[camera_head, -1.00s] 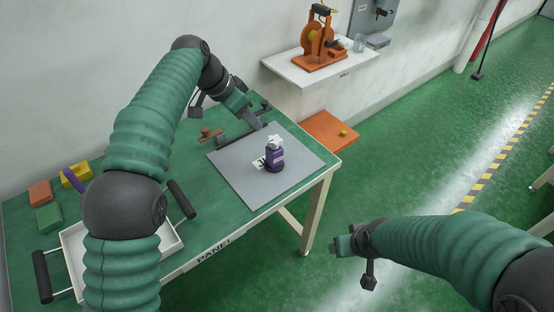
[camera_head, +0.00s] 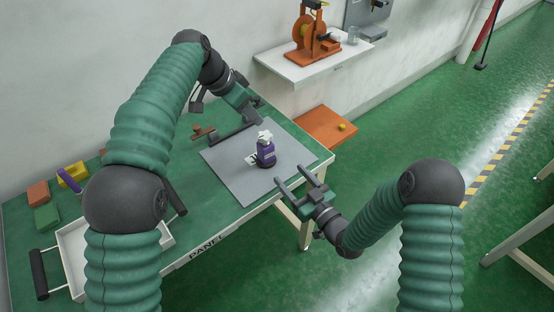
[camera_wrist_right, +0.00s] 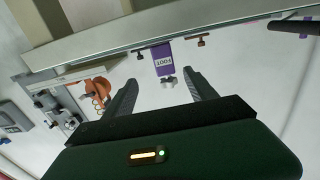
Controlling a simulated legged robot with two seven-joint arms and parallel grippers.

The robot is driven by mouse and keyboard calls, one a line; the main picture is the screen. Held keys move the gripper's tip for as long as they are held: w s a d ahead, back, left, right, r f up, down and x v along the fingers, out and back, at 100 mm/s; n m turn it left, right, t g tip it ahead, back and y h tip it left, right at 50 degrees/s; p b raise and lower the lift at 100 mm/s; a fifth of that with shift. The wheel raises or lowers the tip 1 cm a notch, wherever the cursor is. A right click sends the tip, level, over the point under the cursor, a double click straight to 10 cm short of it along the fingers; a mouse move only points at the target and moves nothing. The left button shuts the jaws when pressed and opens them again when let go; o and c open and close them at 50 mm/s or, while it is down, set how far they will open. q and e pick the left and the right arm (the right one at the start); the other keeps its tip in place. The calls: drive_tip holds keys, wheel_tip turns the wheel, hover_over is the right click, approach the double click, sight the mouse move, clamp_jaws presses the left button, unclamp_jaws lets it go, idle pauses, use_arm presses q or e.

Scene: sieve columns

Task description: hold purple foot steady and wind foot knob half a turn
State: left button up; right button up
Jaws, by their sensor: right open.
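The purple foot (camera_head: 266,155) stands upright on the grey mat (camera_head: 236,187) near the table's right end. Its white knob (camera_head: 265,137) is on top. In the right wrist view the foot (camera_wrist_right: 163,62) appears upside down with its label facing me, and the knob (camera_wrist_right: 168,81) points down. My right gripper (camera_head: 300,177) is open and empty, apart from the foot, off the table's front edge. Its fingers (camera_wrist_right: 161,91) spread to either side of the knob in the wrist view. My left gripper (camera_head: 255,118) is behind the foot, not touching it; its jaw gap is unclear.
A white tray (camera_head: 73,238) stands at the table's front left, with coloured blocks (camera_head: 47,216) behind it. A rust-brown part (camera_head: 203,132) lies behind the mat. A wall shelf (camera_head: 285,69) holds an orange machine (camera_head: 312,40). The mat around the foot is mostly clear.

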sight(269, 155)
drive_tip(key=x, duration=0.9)
drive_tip(key=a+x, duration=0.1)
drive_tip(key=x, duration=0.3)
drive_tip(key=shift+a, duration=0.15)
drive_tip(key=shift+w+d+r, duration=0.1)
drive_tip(key=shift+w+d, duration=0.2)
drive_tip(key=shift+a, duration=0.25)
drive_tip(key=shift+c, duration=0.8)
drive_tip(key=shift+a, duration=0.25)
drive_tip(key=c, duration=0.5)
use_arm(q)
drive_tip(key=shift+a, duration=0.45)
use_arm(e)
drive_tip(key=shift+d, duration=0.35)
clamp_jaws()
use_arm(q)
drive_tip(key=shift+a, duration=0.15)
use_arm(e)
drive_tip(key=shift+a, duration=0.15)
